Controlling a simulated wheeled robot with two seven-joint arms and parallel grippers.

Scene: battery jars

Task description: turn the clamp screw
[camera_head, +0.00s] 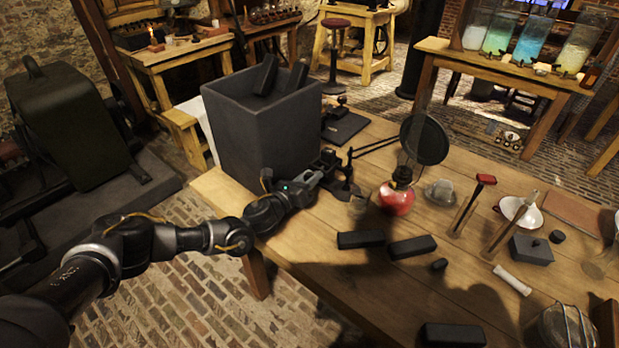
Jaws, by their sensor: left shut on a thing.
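My left gripper (314,180) reaches in from the left, over the table's left edge. It is shut at a small dark metal clamp (346,188), on what looks like its screw. The screw is mostly hidden by the fingers and is too small and dark to make out its turn. My right gripper is not in view.
A tall dark box (248,140) holding black blocks stands behind the gripper. A round dark pan (425,139) and a red lamp (397,198) are right of the clamp. Black bars (361,239) lie in front. The wooden table (310,262) has bare room at its front left.

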